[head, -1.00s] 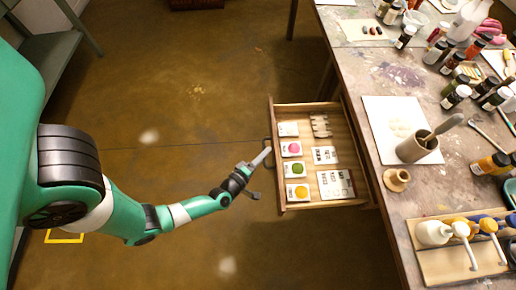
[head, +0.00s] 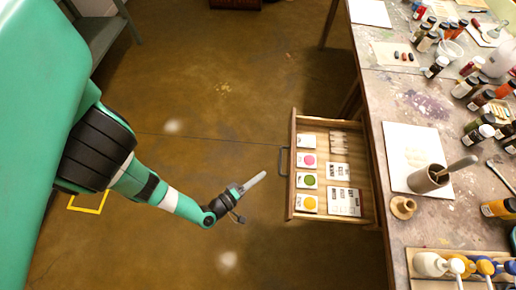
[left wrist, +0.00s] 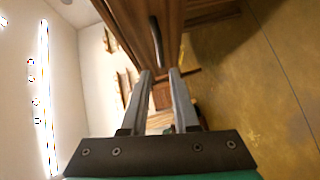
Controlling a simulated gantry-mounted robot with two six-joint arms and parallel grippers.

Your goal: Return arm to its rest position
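My left gripper (head: 252,182) is over the floor to the left of the open drawer (head: 291,199), apart from its handle (head: 282,161). In the left wrist view the two fingers (left wrist: 160,74) stand apart with nothing between them, so it is open and empty. The drawer handle (left wrist: 156,40) shows beyond the fingertips in that view. The drawer holds cards with pink (head: 309,160), green (head: 308,180) and yellow (head: 309,203) spots, and printed cards. My right gripper is in neither view.
The table (head: 427,105) at the right carries several paint bottles, a cup with a tool (head: 427,179), a small wooden piece (head: 403,207) and a rack of pump bottles (head: 425,284). A shelf (head: 100,35) stands at the upper left. The floor between is clear.

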